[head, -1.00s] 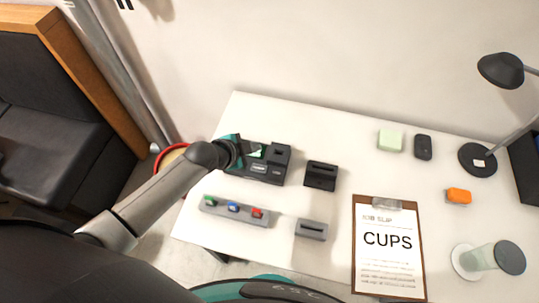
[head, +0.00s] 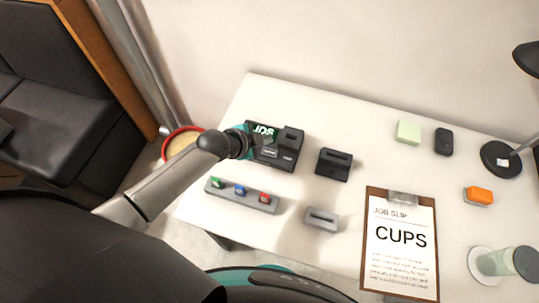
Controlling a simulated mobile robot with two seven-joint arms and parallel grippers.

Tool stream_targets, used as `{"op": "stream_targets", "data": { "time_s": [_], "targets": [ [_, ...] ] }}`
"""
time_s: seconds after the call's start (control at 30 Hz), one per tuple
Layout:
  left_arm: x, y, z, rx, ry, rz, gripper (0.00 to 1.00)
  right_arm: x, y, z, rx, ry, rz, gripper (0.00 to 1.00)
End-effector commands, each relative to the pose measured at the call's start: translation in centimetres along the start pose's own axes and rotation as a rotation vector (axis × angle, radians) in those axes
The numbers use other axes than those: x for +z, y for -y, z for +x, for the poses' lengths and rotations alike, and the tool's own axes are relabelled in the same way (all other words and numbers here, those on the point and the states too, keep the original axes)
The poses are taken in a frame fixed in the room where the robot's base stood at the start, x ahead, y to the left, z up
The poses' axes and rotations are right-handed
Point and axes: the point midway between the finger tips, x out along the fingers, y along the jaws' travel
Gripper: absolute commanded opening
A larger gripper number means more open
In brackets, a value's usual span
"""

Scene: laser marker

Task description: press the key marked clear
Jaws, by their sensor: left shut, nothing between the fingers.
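A dark laser marker (head: 292,141) stands at the back left of the white table. Its screen (head: 264,131) shows green lettering, partly hidden by my left gripper. Below the screen are a pale key (head: 269,152) and a darker key (head: 287,157) with small labels. The labels are too small to read, so I cannot tell which one says clear. My left gripper (head: 257,147) is shut and empty at the marker's left side, over or beside the keys; I cannot tell if it touches one. My right gripper is out of view.
A grey strip (head: 228,198) with green, blue and red pieces lies in front of the marker. A black block (head: 334,164), a grey slotted block (head: 321,219) and a clipboard (head: 400,245) reading "CUPS" lie to the right. A lamp base (head: 500,160) stands farther right.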

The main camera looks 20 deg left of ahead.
Motion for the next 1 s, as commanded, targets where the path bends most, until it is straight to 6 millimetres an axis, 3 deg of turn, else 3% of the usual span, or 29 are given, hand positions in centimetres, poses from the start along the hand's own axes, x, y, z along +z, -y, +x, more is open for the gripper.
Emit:
{"op": "stream_targets", "data": {
  "time_s": [0.1, 0.3, 1.0],
  "targets": [
    [0.9, -1.0, 1.3, 0.001, 0.000, -0.001, 0.00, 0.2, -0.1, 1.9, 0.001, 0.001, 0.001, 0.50],
    [1.9, -2.0, 2.7, 0.001, 0.000, 0.000, 0.00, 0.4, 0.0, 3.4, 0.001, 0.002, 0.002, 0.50],
    [2.0, -2.1, 2.9, 0.000, -0.001, 0.000, 0.00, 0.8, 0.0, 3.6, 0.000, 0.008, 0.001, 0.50]
  ]
}}
